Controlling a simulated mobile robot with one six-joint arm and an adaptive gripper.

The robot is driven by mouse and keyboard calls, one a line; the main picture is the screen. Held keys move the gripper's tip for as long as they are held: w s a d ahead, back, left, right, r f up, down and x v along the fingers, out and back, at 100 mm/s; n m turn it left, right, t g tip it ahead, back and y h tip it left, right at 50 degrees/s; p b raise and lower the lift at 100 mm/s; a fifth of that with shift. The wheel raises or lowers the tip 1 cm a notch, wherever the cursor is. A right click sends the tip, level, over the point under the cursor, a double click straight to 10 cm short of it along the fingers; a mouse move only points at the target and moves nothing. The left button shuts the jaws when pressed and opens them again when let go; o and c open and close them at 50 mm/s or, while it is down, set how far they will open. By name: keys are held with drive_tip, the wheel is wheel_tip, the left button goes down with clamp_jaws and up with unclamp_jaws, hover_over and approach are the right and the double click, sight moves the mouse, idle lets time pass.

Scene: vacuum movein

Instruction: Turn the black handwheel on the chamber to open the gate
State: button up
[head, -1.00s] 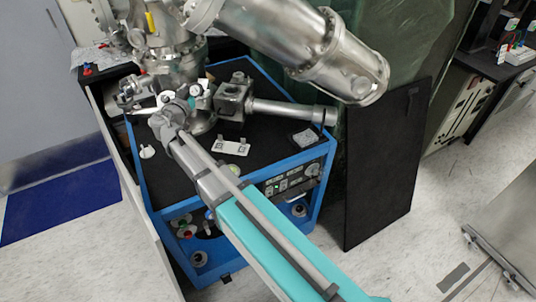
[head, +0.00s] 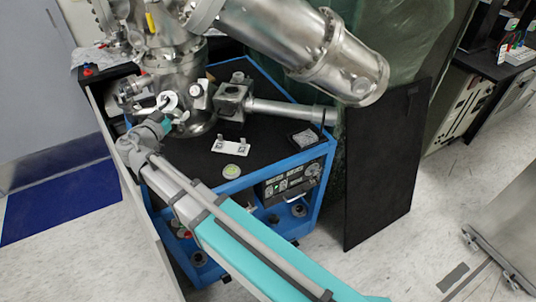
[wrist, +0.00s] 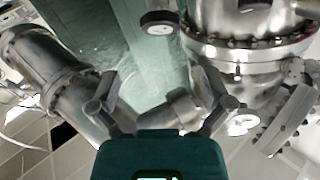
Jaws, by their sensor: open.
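The steel chamber (head: 185,70) stands on the black-topped blue cart, and part of it fills the upper right of the wrist view (wrist: 245,50). A round black-rimmed part with a pale centre (wrist: 158,17) shows at the top middle of the wrist view; it looks like the handwheel, seen beyond my fingertips. My gripper (wrist: 157,88) has its two grey fingers spread, with nothing between them touching either finger. In the head view my gripper (head: 164,117) is close in front of the chamber's lower left side. I cannot pick out the handwheel clearly there.
A large steel cylinder (head: 340,65) juts out at upper right. A dark panel (head: 385,165) stands right of the cart. Open floor lies farther right.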

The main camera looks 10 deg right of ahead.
drive_tip(key=s+d+f+n+g+y+p, duration=0.1)
drive_tip(key=s+d+f+n+g+y, duration=0.1)
drive_tip(key=d, duration=0.6)
drive_tip(key=s+d+f+n+g+y, duration=0.2)
drive_tip(key=s+d+f+g, duration=0.3)
drive_tip(key=d, duration=0.4)
drive_tip(key=s+d+f+n+g+y+p, duration=0.1)
drive_tip(key=s+d+f+n+g+y, duration=0.1)
drive_tip(key=s+d+f+g, duration=0.2)
drive_tip(key=shift+d+f+g+p, duration=0.3)
drive_tip(key=shift+d+f+g, duration=0.6)
drive_tip(key=shift+d+f, duration=1.2)
drive_tip(key=shift+d+r, duration=0.5)
drive_tip(key=shift+a, duration=0.1)
